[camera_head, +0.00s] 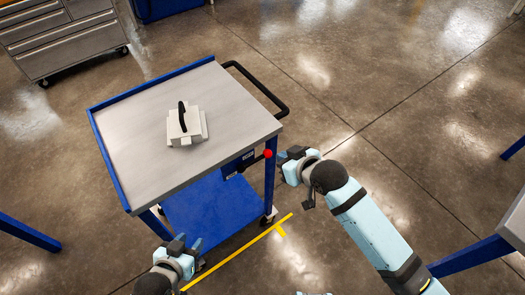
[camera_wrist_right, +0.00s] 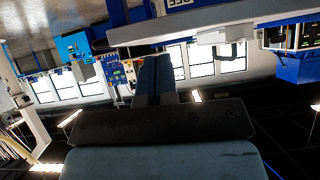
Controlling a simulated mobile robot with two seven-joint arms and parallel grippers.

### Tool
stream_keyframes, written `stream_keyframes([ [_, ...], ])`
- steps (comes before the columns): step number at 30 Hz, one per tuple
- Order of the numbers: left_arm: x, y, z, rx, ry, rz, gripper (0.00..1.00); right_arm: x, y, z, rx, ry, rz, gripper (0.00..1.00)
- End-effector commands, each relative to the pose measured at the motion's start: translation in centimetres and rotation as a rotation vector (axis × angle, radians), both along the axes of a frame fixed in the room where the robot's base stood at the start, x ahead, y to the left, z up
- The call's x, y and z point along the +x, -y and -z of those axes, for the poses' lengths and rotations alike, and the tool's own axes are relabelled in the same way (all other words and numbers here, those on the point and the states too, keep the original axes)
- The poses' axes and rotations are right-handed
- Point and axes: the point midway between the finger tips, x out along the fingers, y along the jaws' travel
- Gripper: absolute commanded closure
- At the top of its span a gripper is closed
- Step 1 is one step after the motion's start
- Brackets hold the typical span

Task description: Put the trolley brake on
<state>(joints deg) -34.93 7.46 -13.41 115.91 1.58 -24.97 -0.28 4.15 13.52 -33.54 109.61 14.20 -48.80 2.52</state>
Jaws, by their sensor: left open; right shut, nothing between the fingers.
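The trolley (camera_head: 237,108) has a grey top and a blue frame and stands left of centre in the head view. A red knob (camera_head: 267,153), likely the brake lever's, shows at its near right corner beside a dark plate with small labels (camera_head: 237,163), too small to read. My right gripper (camera_head: 282,161) is shut and empty, just right of the red knob; I cannot tell if they touch. It also shows in the right wrist view (camera_wrist_right: 155,75), where the knob cannot be made out. My left gripper (camera_head: 187,243) is open and empty, low in front of the trolley.
A grey block with a black handle (camera_head: 187,128) sits on the trolley top. A black push handle (camera_head: 270,88) sticks out at the trolley's far right side. A yellow line (camera_head: 240,250) marks the floor. A drawer cabinet (camera_head: 70,45) stands at the back left.

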Motion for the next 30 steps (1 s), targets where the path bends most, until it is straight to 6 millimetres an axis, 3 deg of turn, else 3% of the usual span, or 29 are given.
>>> stream_keyframes([
  [14, -0.1, 0.3, -0.1, -0.008, 0.003, -0.001, 0.57, 0.4, -0.3, 0.3, -0.001, -0.001, -0.001, 1.0],
  [30, 0.1, 0.0, 0.9, -0.008, -0.007, -0.006, 0.57, 6.8, -5.3, 6.3, -0.003, -0.003, -0.002, 1.0],
])
